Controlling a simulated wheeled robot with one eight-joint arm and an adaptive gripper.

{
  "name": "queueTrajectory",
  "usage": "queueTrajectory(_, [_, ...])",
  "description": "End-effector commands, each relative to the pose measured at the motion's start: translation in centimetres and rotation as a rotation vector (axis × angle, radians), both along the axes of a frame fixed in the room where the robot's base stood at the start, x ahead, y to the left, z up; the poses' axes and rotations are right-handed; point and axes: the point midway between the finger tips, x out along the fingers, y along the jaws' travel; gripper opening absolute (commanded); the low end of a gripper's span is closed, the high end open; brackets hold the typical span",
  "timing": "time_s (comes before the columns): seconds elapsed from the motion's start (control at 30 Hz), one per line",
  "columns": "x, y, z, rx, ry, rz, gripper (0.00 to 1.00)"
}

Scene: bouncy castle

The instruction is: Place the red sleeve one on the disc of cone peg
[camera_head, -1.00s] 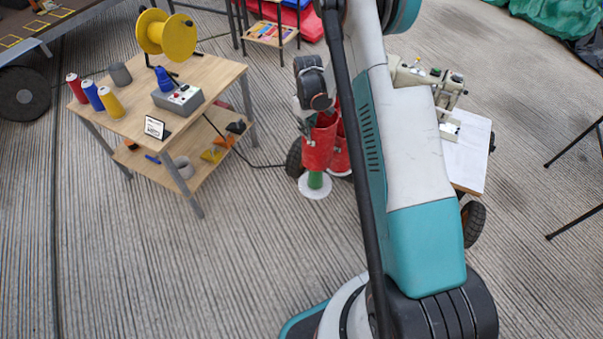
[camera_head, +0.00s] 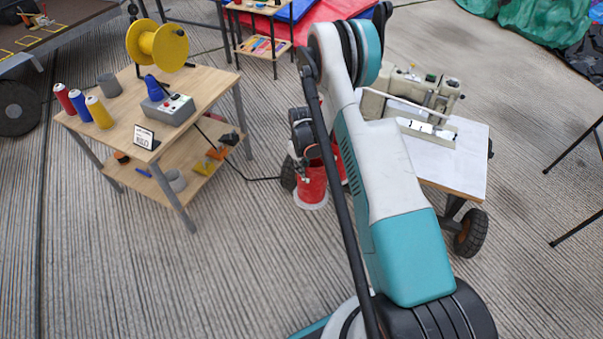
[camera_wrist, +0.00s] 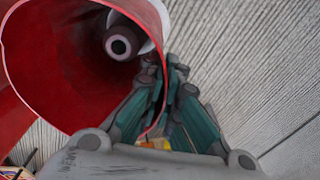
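The red sleeve (camera_head: 312,186) stands roughly upright, low over the white disc (camera_head: 311,206) of the cone peg in the head view. The green cone seen earlier is hidden by it. In the wrist view the wide open mouth of the red sleeve (camera_wrist: 75,80) shows, with the round grey peg tip (camera_wrist: 118,46) inside it near the far rim. My gripper (camera_wrist: 170,78) has its fingers closed on the sleeve's rim wall. Whether the sleeve's bottom touches the disc, I cannot tell.
Another red piece (camera_head: 341,165) stands just behind my arm. A cart with a sewing machine (camera_head: 420,105) is to the right. A wooden table (camera_head: 190,90) with thread cones and a yellow spool (camera_head: 157,45) is to the left. A black cable (camera_head: 248,178) runs along the floor.

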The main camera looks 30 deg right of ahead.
Motion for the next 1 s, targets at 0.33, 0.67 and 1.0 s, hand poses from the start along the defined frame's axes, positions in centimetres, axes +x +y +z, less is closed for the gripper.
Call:
queueTrajectory(0.33, [-0.01,0.00,-1.24,0.000,0.000,0.000,0.00])
queueTrajectory(0.67, [-0.01,0.00,-1.49,0.000,0.000,0.000,0.25])
queueTrajectory(1.0, [-0.01,0.01,-0.82,0.000,0.000,0.000,0.25])
